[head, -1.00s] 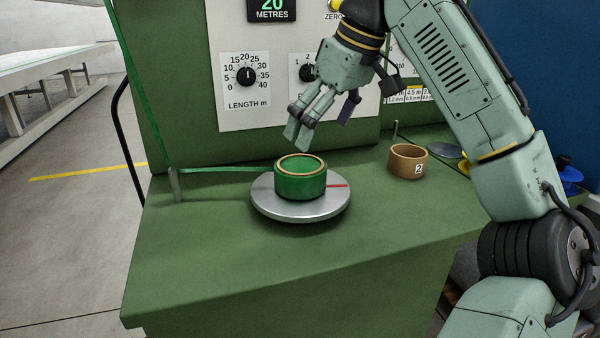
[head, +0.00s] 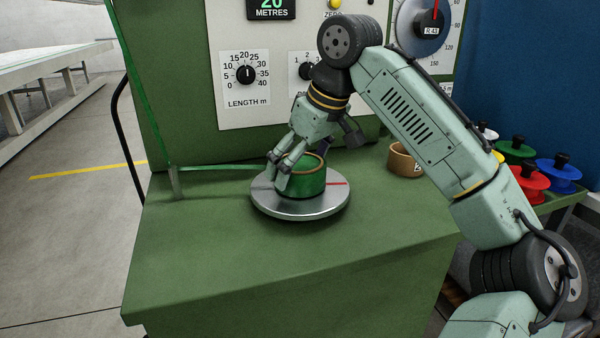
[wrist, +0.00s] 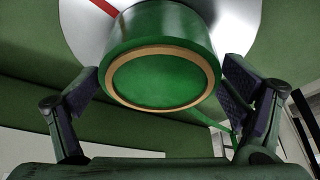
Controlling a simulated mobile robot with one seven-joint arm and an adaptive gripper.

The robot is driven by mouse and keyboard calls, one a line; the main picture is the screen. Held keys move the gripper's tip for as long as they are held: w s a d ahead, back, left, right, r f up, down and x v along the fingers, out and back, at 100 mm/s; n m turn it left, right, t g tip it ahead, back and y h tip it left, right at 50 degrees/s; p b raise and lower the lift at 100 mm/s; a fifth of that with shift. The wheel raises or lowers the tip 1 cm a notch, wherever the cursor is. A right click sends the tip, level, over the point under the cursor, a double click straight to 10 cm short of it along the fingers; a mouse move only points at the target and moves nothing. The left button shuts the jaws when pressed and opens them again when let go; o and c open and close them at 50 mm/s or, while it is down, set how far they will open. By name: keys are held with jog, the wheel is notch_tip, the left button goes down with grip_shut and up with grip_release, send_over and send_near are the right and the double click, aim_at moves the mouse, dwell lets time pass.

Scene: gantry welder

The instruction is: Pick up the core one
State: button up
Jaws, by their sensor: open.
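A green roll (head: 309,185) with a thin tan ring (wrist: 165,50) at its upper edge sits on a round silver turntable (head: 320,208). No number shows on it. Inside the tan ring a green surface shows. My gripper (head: 278,184) is open at the roll, tilted down, and hides its left part in the head view. In the wrist view the fingers (wrist: 160,74) stand on either side of the roll, with the right one close to its side. I cannot tell if either touches. A brown core (head: 400,161) stands behind on the right, partly hidden by my arm.
A green strip (head: 222,169) runs from a post (head: 177,184) to the roll. The panel with the length dial (head: 245,75) rises behind. Coloured spools (head: 558,175) stand at the right. The green top in front of the turntable is clear.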

jog(key=shift+c, duration=0.4)
jog(key=c, duration=1.2)
jog(key=shift+o, duration=0.2)
notch_tip(320, 180, up, 10)
jog(key=p, duration=0.1)
jog(key=shift+f, duration=0.25)
